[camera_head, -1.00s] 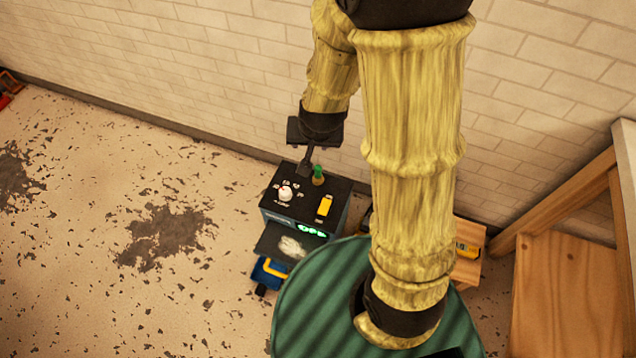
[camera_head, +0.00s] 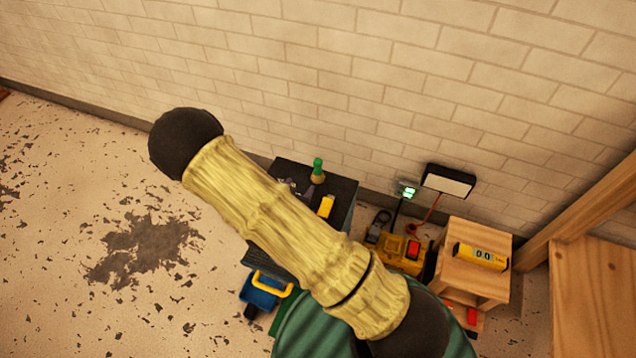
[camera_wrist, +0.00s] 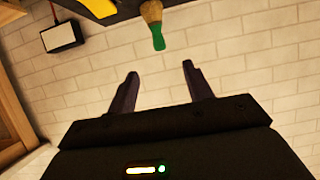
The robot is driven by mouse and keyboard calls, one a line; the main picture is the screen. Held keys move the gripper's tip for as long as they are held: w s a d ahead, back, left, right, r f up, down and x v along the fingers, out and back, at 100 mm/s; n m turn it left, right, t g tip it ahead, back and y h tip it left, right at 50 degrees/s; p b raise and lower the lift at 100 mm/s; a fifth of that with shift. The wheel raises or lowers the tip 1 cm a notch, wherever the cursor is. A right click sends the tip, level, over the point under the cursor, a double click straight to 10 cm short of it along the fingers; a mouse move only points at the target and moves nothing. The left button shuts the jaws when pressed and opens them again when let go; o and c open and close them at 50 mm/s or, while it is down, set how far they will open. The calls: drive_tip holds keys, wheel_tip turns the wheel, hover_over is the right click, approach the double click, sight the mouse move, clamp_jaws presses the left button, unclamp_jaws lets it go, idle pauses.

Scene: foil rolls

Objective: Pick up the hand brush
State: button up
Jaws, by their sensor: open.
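The hand brush (camera_head: 317,170), with a green handle and tan bristles, stands handle-up on the dark top of a box-shaped unit (camera_head: 342,187) near the wall. In the wrist view the brush (camera_wrist: 154,24) appears inverted at the top, its green handle end pointing down toward my gripper. My gripper (camera_wrist: 160,72) is open and empty, its two dark fingers spread. The brush lies beyond the fingertips, roughly in line with the gap and not touching them. In the head view my arm hides most of the gripper.
A yellow object (camera_head: 326,207) lies on the unit close to the brush. A blue container (camera_head: 265,288) with a yellow handle is in front. To the right are a lamp-like panel (camera_head: 448,181), yellow equipment (camera_head: 399,254) and a wooden stool (camera_head: 474,233). The brick wall is close behind.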

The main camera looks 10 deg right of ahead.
sight(320, 160)
drive_tip(key=shift+s+f+t+h+b, duration=0.15)
drive_tip(key=shift+f+t+h+b, duration=0.15)
drive_tip(key=shift+f, duration=0.25)
drive_tip(key=shift+s+f+t+h+b, duration=0.2)
drive_tip(key=shift+f+t+h, duration=0.1)
drive_tip(key=shift+f, duration=0.25)
drive_tip(key=b+x, duration=0.3)
drive_tip(key=x, duration=0.9)
drive_tip(key=shift+f, duration=0.1)
drive_tip(key=shift+w, duration=0.15)
drive_tip(key=shift+w+d, duration=0.1)
drive_tip(key=x, duration=0.1)
drive_tip(key=b+x, duration=0.1)
drive_tip(key=x, duration=0.3)
drive_tip(key=shift+w+r+b, duration=0.15)
drive_tip(key=shift+r+b, duration=0.15)
drive_tip(key=shift+r, duration=0.1)
